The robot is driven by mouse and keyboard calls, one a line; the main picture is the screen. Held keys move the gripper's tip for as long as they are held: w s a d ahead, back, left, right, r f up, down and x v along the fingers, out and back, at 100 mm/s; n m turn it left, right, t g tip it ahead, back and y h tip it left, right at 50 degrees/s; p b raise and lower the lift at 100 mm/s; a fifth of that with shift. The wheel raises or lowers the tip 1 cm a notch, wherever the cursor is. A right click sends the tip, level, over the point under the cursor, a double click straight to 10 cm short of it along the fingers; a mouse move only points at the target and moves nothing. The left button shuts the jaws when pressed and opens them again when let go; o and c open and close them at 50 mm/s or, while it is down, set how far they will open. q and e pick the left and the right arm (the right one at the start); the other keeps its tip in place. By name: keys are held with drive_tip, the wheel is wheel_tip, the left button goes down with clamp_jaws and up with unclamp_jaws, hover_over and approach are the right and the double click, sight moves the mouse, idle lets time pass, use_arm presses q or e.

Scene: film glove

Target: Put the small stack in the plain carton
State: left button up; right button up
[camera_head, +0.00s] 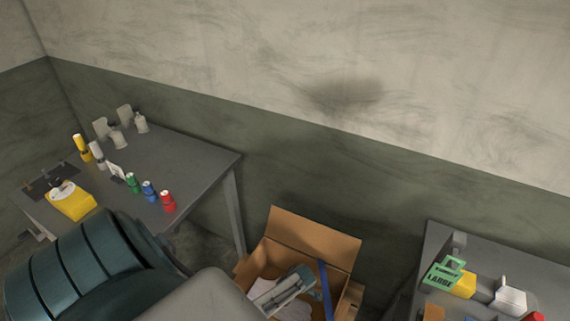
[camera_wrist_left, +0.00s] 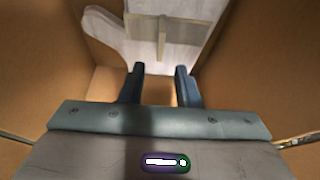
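An open brown carton (camera_head: 312,238) stands on the floor between two tables, its back flap raised. My left gripper (camera_wrist_left: 160,72) is down inside it, and brown walls surround it in the left wrist view. Its two fingers are apart with nothing between them. A white glove-shaped stack (camera_wrist_left: 176,14) with a pale cross-shaped band lies just beyond the fingertips, against the carton's inside. White pieces (camera_head: 262,288) also show in the carton in the head view, partly hidden by my arm. My right gripper is in neither view.
The left grey table (camera_head: 195,160) holds red (camera_head: 168,201), blue and green cans, bottles and a yellow item (camera_head: 71,201). The right table (camera_head: 435,240) holds a green LARGE sign (camera_head: 441,275) and white and yellow items. A blue strip (camera_head: 325,285) runs along the carton's right side.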

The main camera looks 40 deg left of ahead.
use_arm(q)
drive_tip(key=shift+v, duration=1.8)
